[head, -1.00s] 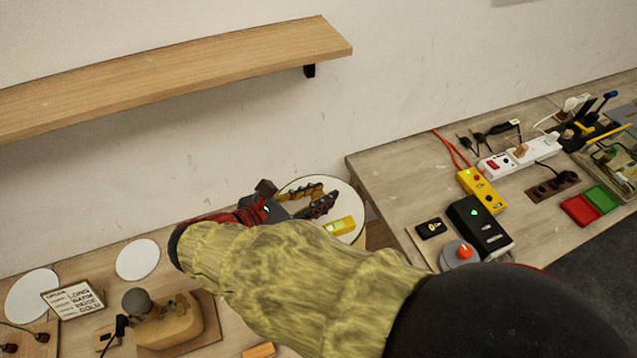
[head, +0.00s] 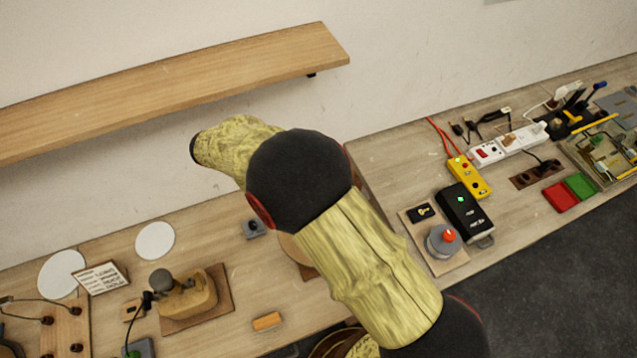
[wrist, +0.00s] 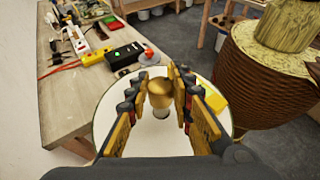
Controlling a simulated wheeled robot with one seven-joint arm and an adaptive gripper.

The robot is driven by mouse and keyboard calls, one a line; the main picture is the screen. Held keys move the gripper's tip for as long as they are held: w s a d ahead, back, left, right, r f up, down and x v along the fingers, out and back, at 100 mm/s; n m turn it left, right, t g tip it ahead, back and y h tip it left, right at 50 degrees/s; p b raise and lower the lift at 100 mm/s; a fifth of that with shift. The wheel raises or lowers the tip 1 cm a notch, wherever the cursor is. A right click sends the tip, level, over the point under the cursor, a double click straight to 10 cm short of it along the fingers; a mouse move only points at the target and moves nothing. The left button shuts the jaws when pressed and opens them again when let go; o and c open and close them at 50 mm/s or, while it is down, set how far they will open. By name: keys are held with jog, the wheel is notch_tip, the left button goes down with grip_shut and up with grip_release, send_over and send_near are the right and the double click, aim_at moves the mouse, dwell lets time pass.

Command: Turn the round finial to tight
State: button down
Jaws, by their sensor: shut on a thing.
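In the wrist view a round tan finial (wrist: 160,93) sits between the two fingers of my gripper (wrist: 160,80). The fingers are shut on its sides. A pale stem shows below the ball, over a round white disc (wrist: 112,128) with a dark rim. I cannot tell how tight the finial sits. In the head view my raised arm hides the gripper, the finial and the white disc.
A bench on the right holds a black box (head: 464,212) with a green light, a yellow box (head: 468,178) and a power strip (head: 508,146). A wooden shelf (head: 170,85) hangs on the wall. A sign (head: 101,279) and a wooden block (head: 267,321) lie on the left table.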

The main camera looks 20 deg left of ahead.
jog(key=shift+m+g+p, duration=0.55)
jog(key=shift+m+g, duration=0.55)
jog(key=shift+g, duration=0.2)
jog(key=c, duration=1.5)
grip_release()
jog(key=shift+c, duration=0.2)
